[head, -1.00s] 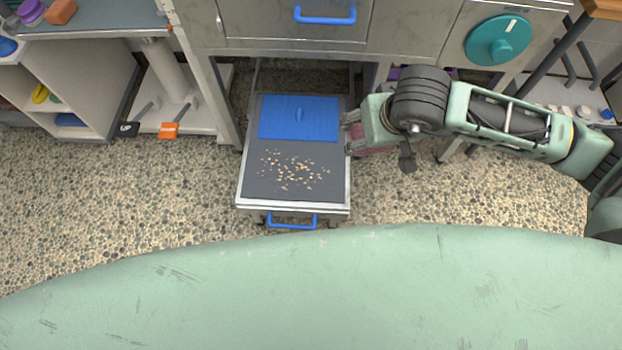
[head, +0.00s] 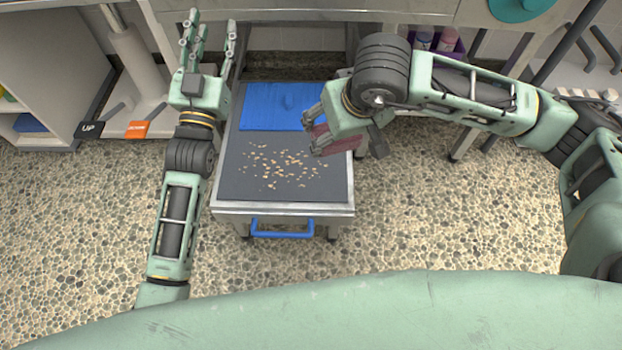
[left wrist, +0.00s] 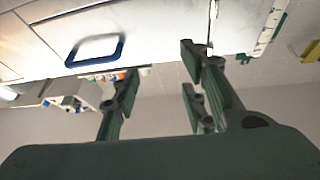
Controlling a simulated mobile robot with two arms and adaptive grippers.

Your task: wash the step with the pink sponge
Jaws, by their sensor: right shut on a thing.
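The pull-out step (head: 235,180) has a dark grey top with a metal rim. Tan crumbs (head: 280,163) are scattered across the near part of its top. My right gripper (head: 314,130) is shut on the pink sponge (head: 340,143), at the right side of the step. The gripper partly hides the sponge, and I cannot tell whether it touches the top. My left gripper (head: 208,45) is open and empty, left of the step's far end, with its fingers toward the cabinet. Its spread fingers also show in the left wrist view (left wrist: 160,85).
A blue rectangular panel (head: 265,115) covers the far part of the step. A blue handle (head: 282,228) is on its front. A black pedal (head: 90,130) and an orange pedal (head: 137,130) are at left. Pebbled floor is clear on both sides.

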